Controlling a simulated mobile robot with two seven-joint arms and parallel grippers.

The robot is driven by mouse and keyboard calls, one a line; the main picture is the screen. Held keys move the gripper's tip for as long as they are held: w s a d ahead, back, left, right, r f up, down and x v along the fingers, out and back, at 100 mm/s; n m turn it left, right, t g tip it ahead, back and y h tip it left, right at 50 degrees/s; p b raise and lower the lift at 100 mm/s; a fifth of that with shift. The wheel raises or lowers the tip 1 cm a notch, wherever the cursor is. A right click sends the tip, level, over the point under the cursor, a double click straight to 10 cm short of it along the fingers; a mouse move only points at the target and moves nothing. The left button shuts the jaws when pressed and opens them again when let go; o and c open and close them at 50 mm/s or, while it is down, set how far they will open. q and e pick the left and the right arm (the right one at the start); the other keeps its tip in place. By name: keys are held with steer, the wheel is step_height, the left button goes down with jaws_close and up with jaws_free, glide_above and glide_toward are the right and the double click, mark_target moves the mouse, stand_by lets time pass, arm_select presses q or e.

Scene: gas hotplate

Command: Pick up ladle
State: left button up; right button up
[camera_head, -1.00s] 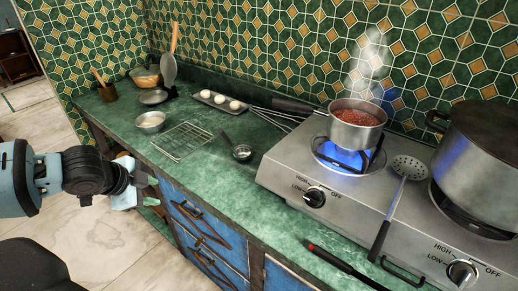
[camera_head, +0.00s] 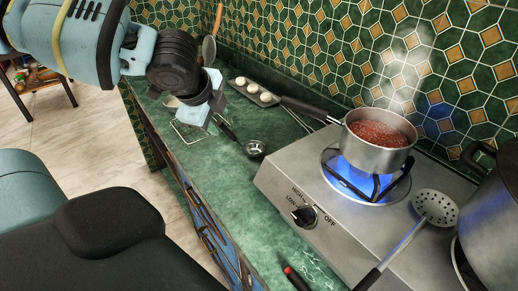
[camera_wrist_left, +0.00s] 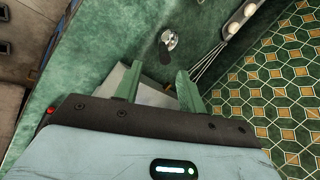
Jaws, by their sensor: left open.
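A small ladle with a round metal bowl (camera_head: 256,148) and a dark handle lies on the green counter, left of the stove. In the left wrist view the ladle bowl (camera_wrist_left: 170,40) shows ahead of the fingertips, and its dark handle points down toward the gap between them. My left gripper (camera_head: 210,118) is over the counter near the handle end of the ladle. Its two fingers (camera_wrist_left: 158,85) are apart with nothing held between them. Part of the handle is hidden by the gripper in the head view. My right gripper is not in view.
A pot of red food (camera_head: 378,140) sits on a lit blue flame on the grey stove (camera_head: 275,180). A slotted skimmer (camera_head: 437,207) lies on the stove, beside a large pot (camera_head: 495,215).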

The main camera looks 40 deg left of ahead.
mark_target(226, 130)
arm_select(q)
steer(key=shift+a+f, duration=0.15)
steer(key=shift+b+x, duration=0.3)
steer(key=shift+x, duration=0.9)
steer(key=shift+w+b+x, duration=0.25)
steer(key=shift+b+x, duration=0.2)
steer(key=shift+x, duration=2.15)
steer(key=shift+a+r, duration=0.1)
steer(key=shift+r, duration=0.1)
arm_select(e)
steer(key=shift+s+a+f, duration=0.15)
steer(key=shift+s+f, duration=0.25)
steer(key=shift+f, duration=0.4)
arm_select(q)
steer(key=shift+s, duration=0.1)
jaws_close()
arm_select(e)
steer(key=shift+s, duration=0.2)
